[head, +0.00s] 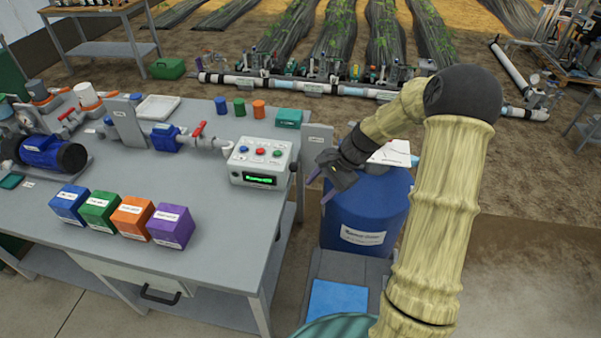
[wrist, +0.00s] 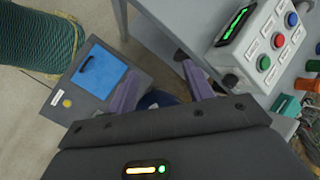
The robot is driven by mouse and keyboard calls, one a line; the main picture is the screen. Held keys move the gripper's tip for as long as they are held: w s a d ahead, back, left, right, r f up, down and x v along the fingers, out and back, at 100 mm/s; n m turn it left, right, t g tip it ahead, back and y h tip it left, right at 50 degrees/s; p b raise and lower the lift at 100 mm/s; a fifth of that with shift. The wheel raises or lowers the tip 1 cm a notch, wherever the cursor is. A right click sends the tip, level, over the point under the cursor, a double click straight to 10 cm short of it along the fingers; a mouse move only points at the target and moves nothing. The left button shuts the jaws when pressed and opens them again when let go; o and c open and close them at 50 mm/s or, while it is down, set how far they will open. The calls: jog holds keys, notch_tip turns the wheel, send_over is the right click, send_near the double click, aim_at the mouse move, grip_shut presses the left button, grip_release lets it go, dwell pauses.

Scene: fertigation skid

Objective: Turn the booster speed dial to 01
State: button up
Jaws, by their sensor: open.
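The grey control box (head: 262,163) stands at the right end of the bench, with coloured buttons on top and a lit green display (head: 260,180) on its front. The display text is too small to read. A dark round knob (head: 294,167) sticks out of the box's right side and looks like the dial; it also shows in the wrist view (wrist: 231,80). My gripper (head: 321,186) is open and empty, to the right of the box and apart from the knob. In the wrist view its purple fingers (wrist: 161,80) are spread, with the knob beyond the right finger.
A blue drum (head: 365,215) stands right of the bench, beneath my gripper. Blue, green, orange and purple boxes (head: 130,216) line the bench front. A teal box (head: 288,118) and small coloured cylinders (head: 240,107) stand behind the control box. Pump and piping fill the bench's left.

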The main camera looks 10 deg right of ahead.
aim_at(297, 168)
jog(key=w+d+f+m+t+y+b, duration=0.3)
jog(key=w+d+m+t+y, duration=0.2)
jog(key=w+d+m, duration=0.4)
jog(key=w+d, duration=0.1)
jog(key=d, duration=0.2)
jog(key=shift+w+d+f+m+t+y, duration=0.2)
jog(key=shift+w+f+m+t+y, duration=0.1)
jog(key=shift+w+f+m+t, duration=0.1)
jog(key=p+x, duration=0.1)
jog(key=x, duration=1.6)
jog(key=shift+w+a+f+p, duration=0.1)
jog(key=shift+a+f+p, duration=0.1)
jog(key=shift+p, duration=0.2)
jog(key=c, duration=1)
